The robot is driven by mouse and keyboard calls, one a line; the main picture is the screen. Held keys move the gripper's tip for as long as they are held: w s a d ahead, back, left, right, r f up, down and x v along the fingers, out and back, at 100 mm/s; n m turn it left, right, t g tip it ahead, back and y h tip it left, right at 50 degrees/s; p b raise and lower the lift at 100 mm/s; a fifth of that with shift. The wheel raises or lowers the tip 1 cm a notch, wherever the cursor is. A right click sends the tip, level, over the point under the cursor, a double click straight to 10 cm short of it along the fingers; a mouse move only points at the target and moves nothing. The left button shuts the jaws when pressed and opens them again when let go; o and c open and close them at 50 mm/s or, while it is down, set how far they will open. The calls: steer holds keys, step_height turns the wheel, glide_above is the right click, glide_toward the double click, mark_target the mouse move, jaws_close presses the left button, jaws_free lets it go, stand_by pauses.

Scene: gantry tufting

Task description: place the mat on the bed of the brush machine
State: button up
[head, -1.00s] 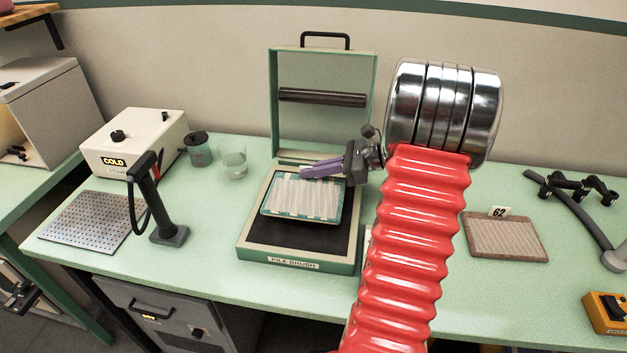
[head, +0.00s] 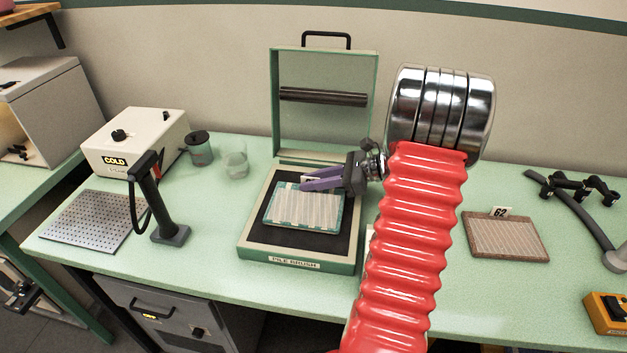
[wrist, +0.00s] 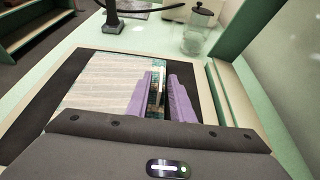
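The mat (head: 300,210), pale and ribbed with a teal border, lies on the dark bed (head: 262,238) of the brush machine (head: 245,253), which is labelled PILE BRUSH. It looks flat, turned slightly against the bed's sides. My gripper (head: 304,183), with purple fingers, is over the mat's far edge. The mat (wrist: 105,75) also fills the left of that view.
The machine's lid frame (head: 274,100) with its dark roller stands raised behind the bed. A jar (head: 199,150), a glass (head: 235,160) and a black upright tool (head: 165,215) stand left. Another mat (head: 506,238), tagged 62, lies right of my arm.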

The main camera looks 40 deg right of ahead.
mark_target(316, 207)
steer(key=shift+r, duration=0.15)
steer(key=v, duration=1.2)
steer(key=shift+r, duration=0.1)
stand_by(0.6)
steer(key=w+a+n+g, duration=0.1)
steer(key=a, duration=0.2)
steer(key=w+a+r+n+g, duration=0.1)
steer(key=a+n, duration=0.1)
steer(key=a, duration=0.2)
steer(key=a+r+n+g, duration=0.1)
steer(key=a+n, duration=0.1)
steer(key=a, duration=0.2)
steer(key=shift+w+a+g, duration=0.1)
steer(key=shift+w+g, duration=0.3)
steer(key=s+a+r+n+h, duration=0.1)
steer(key=s+a+n+h, duration=0.1)
steer(key=a+n, duration=0.6)
steer(key=s+a+r+n+g+h, duration=0.1)
steer(key=s+a+n, duration=0.4)
steer(key=a, duration=0.5)
steer(key=s+a+r+n+h, duration=0.2)
steer(key=a+n+h, duration=0.3)
steer(key=a+n, duration=0.4)
steer(key=shift+s+r+n, duration=0.2)
steer(key=shift+s+n, duration=0.55)
steer(key=shift+n, duration=0.05)
